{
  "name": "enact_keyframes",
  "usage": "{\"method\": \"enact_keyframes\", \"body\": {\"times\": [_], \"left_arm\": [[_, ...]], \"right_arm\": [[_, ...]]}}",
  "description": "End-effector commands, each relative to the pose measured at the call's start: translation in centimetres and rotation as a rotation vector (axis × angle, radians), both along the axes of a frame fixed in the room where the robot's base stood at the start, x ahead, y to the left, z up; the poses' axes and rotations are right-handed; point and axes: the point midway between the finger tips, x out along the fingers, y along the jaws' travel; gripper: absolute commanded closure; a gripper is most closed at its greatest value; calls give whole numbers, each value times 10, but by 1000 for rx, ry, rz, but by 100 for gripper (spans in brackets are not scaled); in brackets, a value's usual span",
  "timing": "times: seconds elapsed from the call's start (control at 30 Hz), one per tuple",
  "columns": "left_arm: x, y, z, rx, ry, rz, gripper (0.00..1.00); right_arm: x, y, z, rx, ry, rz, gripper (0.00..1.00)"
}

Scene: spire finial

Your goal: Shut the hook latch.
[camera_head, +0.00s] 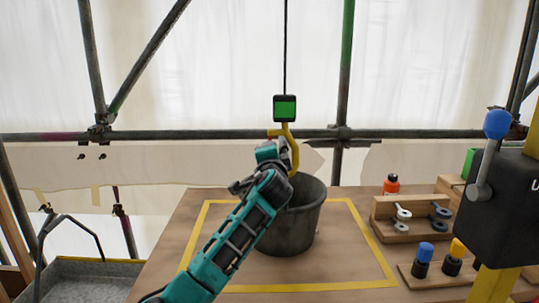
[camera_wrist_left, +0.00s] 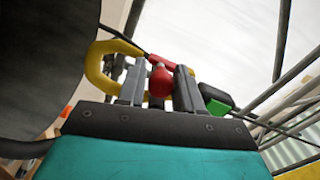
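A yellow hook (camera_head: 292,150) hangs on a cable under a black block with a green face (camera_head: 285,108). In the left wrist view the hook (camera_wrist_left: 97,66) curves beside my fingers, and the red latch (camera_wrist_left: 160,80) with its round knob lies between them. My left gripper (camera_head: 280,150) is up at the hook. In the left wrist view its two fingers (camera_wrist_left: 160,92) flank the red knob closely; I cannot tell whether they touch it. The latch is hidden in the head view, and I cannot tell how it sits against the hook tip. My right gripper is out of view.
A dark bucket (camera_head: 300,222) stands under the hook inside a yellow-taped square on the wooden table (camera_head: 185,235). At right are a wooden rack (camera_head: 385,230), an orange bottle (camera_head: 391,184), blue and yellow capped pieces and a dark box with a blue-knobbed lever (camera_head: 497,125). Scaffold poles stand behind.

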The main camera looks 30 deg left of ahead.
Motion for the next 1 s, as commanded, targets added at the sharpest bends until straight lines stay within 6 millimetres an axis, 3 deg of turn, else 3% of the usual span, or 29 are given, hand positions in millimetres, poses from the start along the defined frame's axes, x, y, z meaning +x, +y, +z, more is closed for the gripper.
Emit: {"method": "enact_keyframes", "body": {"times": [0.17,0.57,1.0], "left_arm": [[0,0,0,1,0,0,48],[-8,-5,1,2,-2,-1,48],[-74,-46,0,-1,0,-2,48]], "right_arm": [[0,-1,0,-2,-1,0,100],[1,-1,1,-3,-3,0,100],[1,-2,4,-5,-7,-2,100]]}}
